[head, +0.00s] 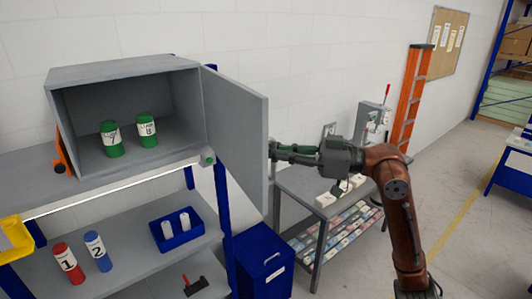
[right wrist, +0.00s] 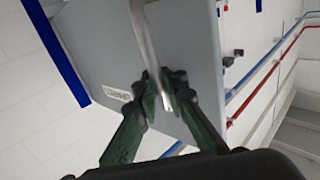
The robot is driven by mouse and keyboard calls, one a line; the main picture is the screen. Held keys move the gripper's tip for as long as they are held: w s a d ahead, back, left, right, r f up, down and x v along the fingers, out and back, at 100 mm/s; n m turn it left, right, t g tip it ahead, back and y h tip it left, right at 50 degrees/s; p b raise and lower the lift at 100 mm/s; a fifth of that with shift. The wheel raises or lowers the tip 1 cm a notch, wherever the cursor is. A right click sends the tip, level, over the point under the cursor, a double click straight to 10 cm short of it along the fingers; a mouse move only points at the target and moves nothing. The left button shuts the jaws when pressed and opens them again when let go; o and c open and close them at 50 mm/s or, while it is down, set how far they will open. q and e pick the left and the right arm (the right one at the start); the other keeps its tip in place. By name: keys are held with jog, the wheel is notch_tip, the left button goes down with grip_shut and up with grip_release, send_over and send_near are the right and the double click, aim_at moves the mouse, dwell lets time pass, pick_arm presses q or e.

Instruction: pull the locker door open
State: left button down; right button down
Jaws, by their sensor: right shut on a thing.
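The grey locker (head: 125,70) stands on the upper shelf at the left of the head view. Its door (head: 237,130) is swung wide open on its right side, so the inside shows. My right gripper (head: 275,152) is at the outer face of the door near its free edge. In the right wrist view the fingers of my right gripper (right wrist: 165,95) are shut on the door's metal bar handle (right wrist: 150,50). The door face (right wrist: 100,50) fills the area behind it, with a small label. Two green cans (head: 110,139) stand inside the locker. My left gripper is not in view.
A blue bin (head: 262,262) stands on the floor below the door. A grey table (head: 300,190) with small boxes is behind my right arm. An orange ladder (head: 410,95) leans at the wall. Red and blue cans (head: 68,263) stand on the lower shelf.

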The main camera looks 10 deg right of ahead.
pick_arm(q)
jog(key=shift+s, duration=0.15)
pick_arm(e)
jog(key=shift+f, duration=0.1)
jog(key=c, duration=2)
grip_release()
jog(key=shift+s+d, duration=0.1)
jog(key=v, duration=1.1)
jog(key=shift+d, duration=0.4)
